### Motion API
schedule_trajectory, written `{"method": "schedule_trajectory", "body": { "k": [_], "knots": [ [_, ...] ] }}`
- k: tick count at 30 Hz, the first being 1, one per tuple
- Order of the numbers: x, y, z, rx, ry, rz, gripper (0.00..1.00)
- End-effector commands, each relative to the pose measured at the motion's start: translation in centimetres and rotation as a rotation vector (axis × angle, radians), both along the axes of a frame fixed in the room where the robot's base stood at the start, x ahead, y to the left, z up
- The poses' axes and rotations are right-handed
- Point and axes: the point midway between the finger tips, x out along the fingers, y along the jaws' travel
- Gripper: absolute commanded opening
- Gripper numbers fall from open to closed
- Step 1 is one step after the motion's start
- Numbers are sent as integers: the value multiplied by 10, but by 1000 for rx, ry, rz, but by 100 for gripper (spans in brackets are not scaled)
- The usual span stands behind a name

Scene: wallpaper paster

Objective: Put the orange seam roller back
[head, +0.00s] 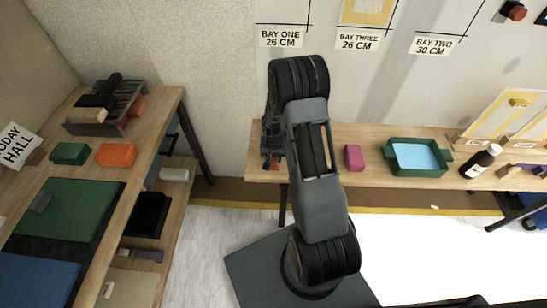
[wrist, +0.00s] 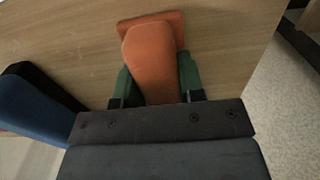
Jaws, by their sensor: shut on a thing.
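My gripper (wrist: 156,80) has its two green fingers shut on the sides of an orange tool, the orange seam roller (wrist: 152,50), in the wrist view. Its tapered orange body points away from the gripper, with a wider orange piece at the far end. Wood surface shows behind it; I cannot tell whether it touches. In the head view my gripper (head: 269,148) is at the left end of the back bench (head: 380,180), mostly hidden by my arm. The roller is barely visible there. A dark slatted rack (head: 122,124) stands on the left table, holding several tools.
The left table (head: 146,127) also bears a green block (head: 70,153), an orange block (head: 116,155) and a green mat (head: 75,222). On the back bench are a magenta block (head: 354,157), a green tray (head: 418,172) and a dark bottle (head: 480,162). A floor gap separates the tables.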

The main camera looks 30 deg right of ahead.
Motion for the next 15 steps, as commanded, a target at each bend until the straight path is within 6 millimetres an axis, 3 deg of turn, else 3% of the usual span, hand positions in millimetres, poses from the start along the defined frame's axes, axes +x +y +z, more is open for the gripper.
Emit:
{"method": "schedule_trajectory", "body": {
  "k": [15],
  "knots": [
    [0,0,-10,0,0,0,6]
  ]
}}
